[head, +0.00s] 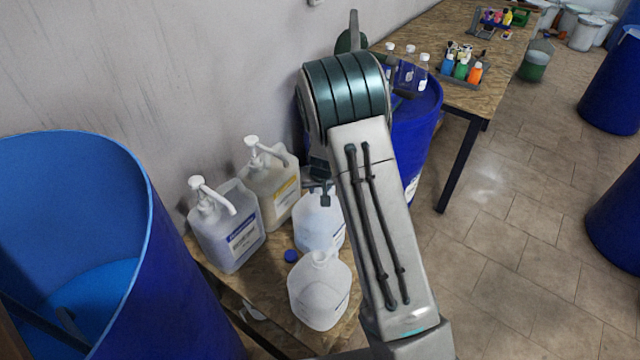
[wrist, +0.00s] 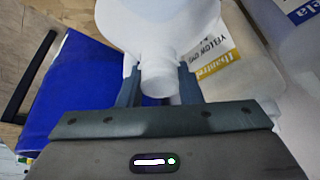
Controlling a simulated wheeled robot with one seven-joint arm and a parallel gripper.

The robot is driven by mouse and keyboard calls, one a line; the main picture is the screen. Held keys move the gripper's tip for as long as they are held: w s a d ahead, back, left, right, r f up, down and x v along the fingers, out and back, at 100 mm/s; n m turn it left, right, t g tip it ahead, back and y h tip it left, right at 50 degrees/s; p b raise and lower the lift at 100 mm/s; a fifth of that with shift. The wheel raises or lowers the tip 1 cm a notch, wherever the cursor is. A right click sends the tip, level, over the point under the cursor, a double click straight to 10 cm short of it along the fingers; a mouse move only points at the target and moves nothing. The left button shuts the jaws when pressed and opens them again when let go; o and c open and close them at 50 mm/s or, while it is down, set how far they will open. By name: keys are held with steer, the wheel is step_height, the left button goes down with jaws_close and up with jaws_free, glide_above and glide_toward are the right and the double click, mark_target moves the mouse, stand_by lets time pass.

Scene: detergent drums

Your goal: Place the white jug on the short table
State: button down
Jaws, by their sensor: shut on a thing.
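My gripper (head: 325,194) is shut on the neck of a white jug (head: 318,224), the rear one of two, over the short wooden table (head: 272,280). In the wrist view, the fingers (wrist: 159,88) stand on either side of the jug's neck, with its white body (wrist: 155,25) beyond. I cannot tell whether its base touches the tabletop. A second white jug (head: 320,292) stands in front of it on the table, apart from the gripper. My arm hides part of the area to the right.
Two pump-top containers, one bluish (head: 226,238) and one cream (head: 270,185), stand left of the held jug. Blue drums stand at left (head: 165,270) and behind my arm (head: 413,135). A long table (head: 470,98) holds several bottles.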

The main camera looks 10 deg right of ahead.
steer(key=c, duration=1)
jaws_free()
steer(key=shift+r, duration=0.25)
steer(key=s+r+y, duration=0.2)
steer(key=s+r, duration=1.7)
steer(key=r, duration=0.2)
steer(key=shift+s+d+r+g+h+b, duration=0.1)
steer(key=shift+s+d+r+h, duration=0.4)
steer(key=shift+s, duration=2.1)
steer(key=shift+s+d+r+g+h+b, duration=0.15)
steer(key=shift+s+d+r, duration=0.6)
steer(key=shift+s, duration=1.9)
steer(key=shift+s+d+r+g+h+b, duration=0.1)
steer(key=shift+s+d+r+h, duration=0.4)
steer(key=shift+s, duration=2.1)
